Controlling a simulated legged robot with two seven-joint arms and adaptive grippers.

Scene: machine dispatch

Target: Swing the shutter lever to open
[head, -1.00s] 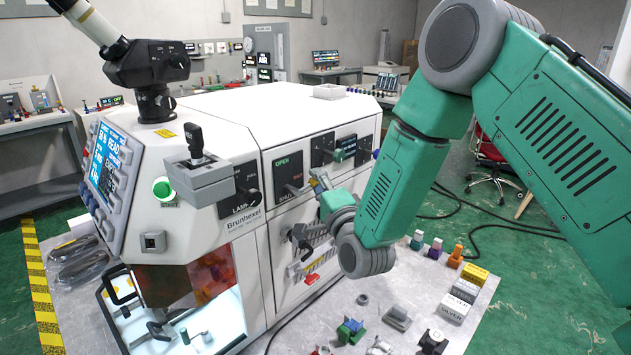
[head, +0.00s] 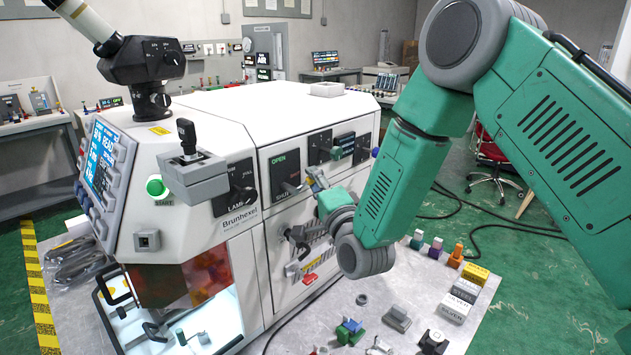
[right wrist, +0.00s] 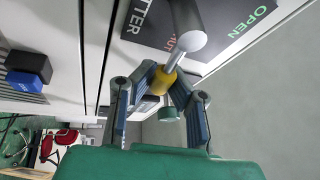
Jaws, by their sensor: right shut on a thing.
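The shutter panel (head: 279,163) is a black plate on the white machine's side, with a green OPEN label at its upper left. The shutter lever (head: 291,187) sticks out from it towards my right gripper (head: 313,180). In the right wrist view, the lever shows a grey round hub (right wrist: 188,35), a thin metal rod and a yellow tip (right wrist: 159,81). My right gripper (right wrist: 161,92) is shut on the yellow tip, one finger on each side. The rod slants away from the OPEN word (right wrist: 252,20). My left gripper is not in view.
Another black panel with a knob (head: 236,190) is left of the shutter panel. Further controls (head: 335,147) stand close on the right, behind my gripper. Small parts and blocks lie on the table (head: 330,335) below.

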